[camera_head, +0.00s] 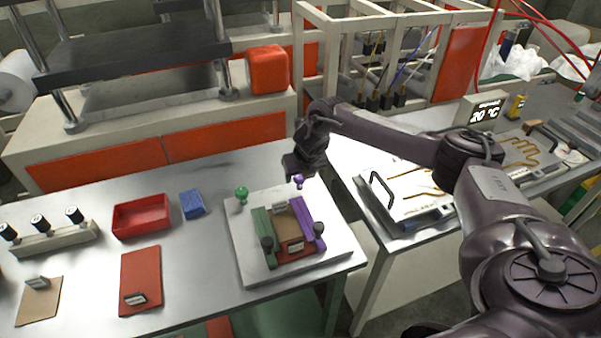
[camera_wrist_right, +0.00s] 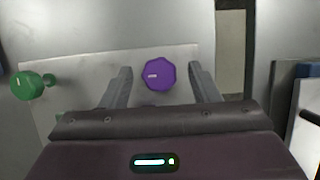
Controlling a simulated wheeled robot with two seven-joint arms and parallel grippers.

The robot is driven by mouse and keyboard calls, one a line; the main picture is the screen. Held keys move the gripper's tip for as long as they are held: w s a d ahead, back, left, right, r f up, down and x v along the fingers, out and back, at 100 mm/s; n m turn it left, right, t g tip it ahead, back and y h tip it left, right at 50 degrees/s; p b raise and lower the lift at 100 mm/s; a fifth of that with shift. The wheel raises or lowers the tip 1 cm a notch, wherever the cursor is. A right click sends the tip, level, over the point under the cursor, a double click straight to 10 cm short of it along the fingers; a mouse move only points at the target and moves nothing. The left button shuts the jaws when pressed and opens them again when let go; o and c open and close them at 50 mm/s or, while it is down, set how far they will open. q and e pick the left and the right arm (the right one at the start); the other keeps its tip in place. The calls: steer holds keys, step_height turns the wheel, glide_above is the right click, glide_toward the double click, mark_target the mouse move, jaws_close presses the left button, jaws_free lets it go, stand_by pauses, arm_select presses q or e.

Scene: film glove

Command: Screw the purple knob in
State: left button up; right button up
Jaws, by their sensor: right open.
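The purple knob (camera_head: 298,181) stands at the back right of the white plate (camera_head: 338,243). In the right wrist view the purple knob (camera_wrist_right: 159,75) lies between the two fingers, with a gap on each side. My right gripper (camera_head: 300,172) is open above it; its fingers (camera_wrist_right: 160,88) also show in the wrist view. The purple bar (camera_head: 303,222) of the clamp fixture is just in front of the knob. A green knob (camera_head: 241,194) stands at the plate's back left, and it also shows in the wrist view (camera_wrist_right: 27,86). My left gripper is not in view.
A green bar (camera_head: 262,228) and black knobs (camera_head: 267,244) belong to the fixture. A red tray (camera_head: 141,216), a blue block (camera_head: 192,204) and a red mat (camera_head: 140,278) lie to the left. A gap separates this table from the right one.

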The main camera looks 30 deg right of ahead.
steer(key=shift+a, duration=0.1)
steer(key=shift+c, duration=0.7)
steer(key=c, duration=0.7)
steer(key=shift+c, duration=0.6)
